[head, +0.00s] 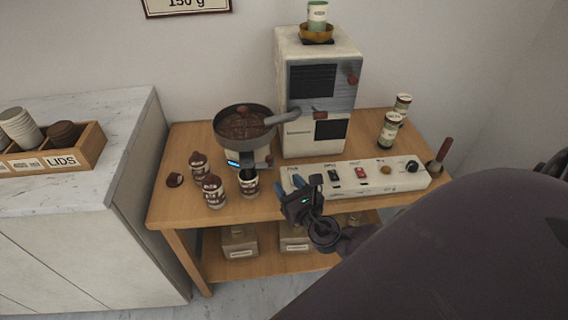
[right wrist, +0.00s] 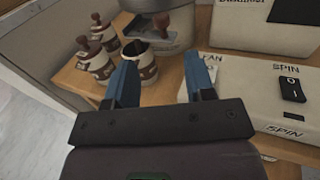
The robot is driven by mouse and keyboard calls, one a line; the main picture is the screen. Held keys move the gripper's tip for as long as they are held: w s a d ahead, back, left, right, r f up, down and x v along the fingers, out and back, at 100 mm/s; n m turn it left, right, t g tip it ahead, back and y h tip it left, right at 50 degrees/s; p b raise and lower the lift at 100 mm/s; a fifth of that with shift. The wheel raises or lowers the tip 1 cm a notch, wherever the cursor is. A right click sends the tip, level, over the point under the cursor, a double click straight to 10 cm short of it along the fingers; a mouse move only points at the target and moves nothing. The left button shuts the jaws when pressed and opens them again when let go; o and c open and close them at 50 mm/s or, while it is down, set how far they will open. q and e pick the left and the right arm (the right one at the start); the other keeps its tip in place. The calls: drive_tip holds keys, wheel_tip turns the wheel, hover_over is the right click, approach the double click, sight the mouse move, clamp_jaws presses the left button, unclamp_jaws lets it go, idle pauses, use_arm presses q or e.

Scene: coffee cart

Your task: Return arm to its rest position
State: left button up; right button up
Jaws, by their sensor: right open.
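My right gripper (head: 296,184) is open and empty, with blue fingers, at the front edge of the wooden cart, just in front of the left end of the white control panel (head: 347,179). In the right wrist view its two fingers (right wrist: 160,72) are spread apart with nothing held between them. An open, dark-filled labelled cup (head: 249,187) stands on the cart to the left of the gripper; in the right wrist view it shows beyond the left finger (right wrist: 143,75). My right arm fills the lower right of the head view. My left gripper is not in view.
Two cans (head: 390,130) stand at the back right. A marble counter (head: 70,190) is at left.

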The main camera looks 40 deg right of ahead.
idle(0.4)
drive_tip(key=s+a+f+m+g+y, duration=0.1)
drive_tip(key=s+m, duration=0.4)
drive_tip(key=m, duration=0.6)
drive_tip(key=s+a+f+m+g, duration=0.3)
drive_tip(key=s+f+m, duration=0.3)
drive_tip(key=m, duration=0.5)
drive_tip(key=s+a+f+m+g+y, duration=0.1)
drive_tip(key=s+m, duration=0.4)
drive_tip(key=m, duration=0.6)
wheel_tip(320, 180, down, 3)
drive_tip(key=shift+s+a+r+g+y, duration=0.15)
drive_tip(key=shift+s+a+g+y, duration=0.2)
drive_tip(key=shift+a+g, duration=0.35)
